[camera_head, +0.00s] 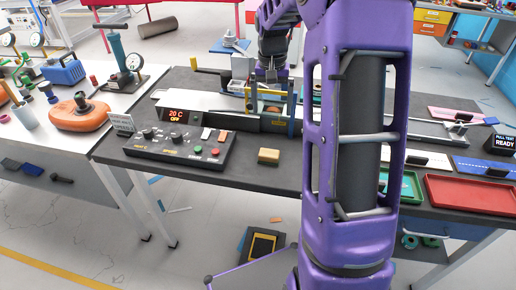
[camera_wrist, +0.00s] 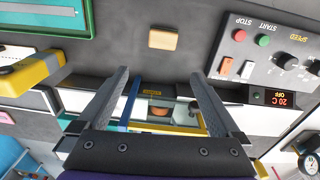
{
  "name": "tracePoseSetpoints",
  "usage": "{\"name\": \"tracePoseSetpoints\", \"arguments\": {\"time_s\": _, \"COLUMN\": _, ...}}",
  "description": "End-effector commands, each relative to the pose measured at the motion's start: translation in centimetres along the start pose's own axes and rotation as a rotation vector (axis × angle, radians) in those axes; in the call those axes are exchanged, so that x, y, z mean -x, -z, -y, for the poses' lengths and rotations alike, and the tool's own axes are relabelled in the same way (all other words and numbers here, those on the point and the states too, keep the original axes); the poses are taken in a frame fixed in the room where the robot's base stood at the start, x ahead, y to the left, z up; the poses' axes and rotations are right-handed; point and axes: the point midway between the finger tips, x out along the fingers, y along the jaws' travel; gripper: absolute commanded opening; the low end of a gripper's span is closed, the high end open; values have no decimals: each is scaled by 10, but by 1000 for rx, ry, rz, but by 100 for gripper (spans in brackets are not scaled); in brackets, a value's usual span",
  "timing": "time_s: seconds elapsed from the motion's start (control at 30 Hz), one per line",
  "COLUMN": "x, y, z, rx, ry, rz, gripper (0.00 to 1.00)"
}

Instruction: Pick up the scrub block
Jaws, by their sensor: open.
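A small tan block (camera_head: 268,156), which looks like the scrub block, lies flat on the dark bench, just right of the control panel. In the wrist view, the block (camera_wrist: 163,39) is whole and unobstructed near the top, beyond my fingertips and roughly centred between them sideways. My gripper (camera_wrist: 158,73) is open, with two grey fingers spread wide and no object held. In the head view it hangs above the machine, behind the block and apart from it; my purple arm hides part of the bench to the right.
The control panel (camera_head: 180,146) with buttons and knobs stands left of the block. A framed machine with blue posts (camera_head: 291,115) is behind it, under my gripper. A red tray (camera_head: 471,194) lies at the right. The bench around the block is clear.

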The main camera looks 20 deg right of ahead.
Motion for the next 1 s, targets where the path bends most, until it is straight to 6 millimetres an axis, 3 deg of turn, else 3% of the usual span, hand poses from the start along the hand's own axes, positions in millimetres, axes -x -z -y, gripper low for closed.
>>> {"name": "tracePoseSetpoints", "arguments": {"time_s": 0.27, "x": -30, "y": -10, "z": -3, "rx": -48, "ry": 21, "rz": 51, "gripper": 100}}
{"name": "tracePoseSetpoints", "arguments": {"time_s": 0.7, "x": -117, "y": -12, "z": -1, "rx": -44, "ry": 20, "rz": 46, "gripper": 100}}
{"name": "tracePoseSetpoints", "arguments": {"time_s": 1.0, "x": -136, "y": -13, "z": 0, "rx": -45, "ry": 20, "rz": 44, "gripper": 100}}
